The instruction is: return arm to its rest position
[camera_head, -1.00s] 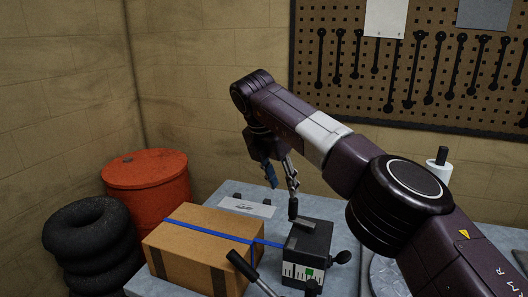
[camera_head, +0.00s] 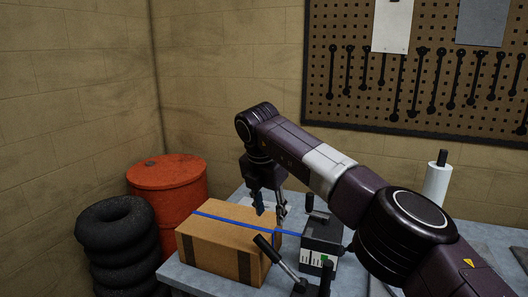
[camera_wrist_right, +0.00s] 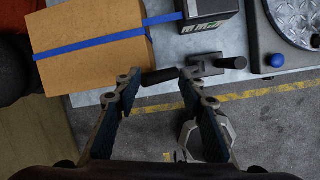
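My right arm reaches in from the lower right in the head view. Its right gripper (camera_head: 271,214) points down and overlaps the back right part of the strapped cardboard box (camera_head: 218,240). In the right wrist view my right gripper (camera_wrist_right: 160,84) has its fingers wide apart. A black handle grip (camera_wrist_right: 160,76) shows in the gap beyond the fingertips. It looks lower than they are, and nothing is gripped. In the head view this black-gripped lever (camera_head: 267,247) stands tilted at the table's front. My left gripper is not in view.
A dark box with a gauge (camera_head: 320,242) stands right of the cardboard box on the grey table (camera_head: 190,276). A red drum (camera_head: 167,186) and stacked tyres (camera_head: 118,228) stand left. A pegboard with tools (camera_head: 345,30) hangs behind.

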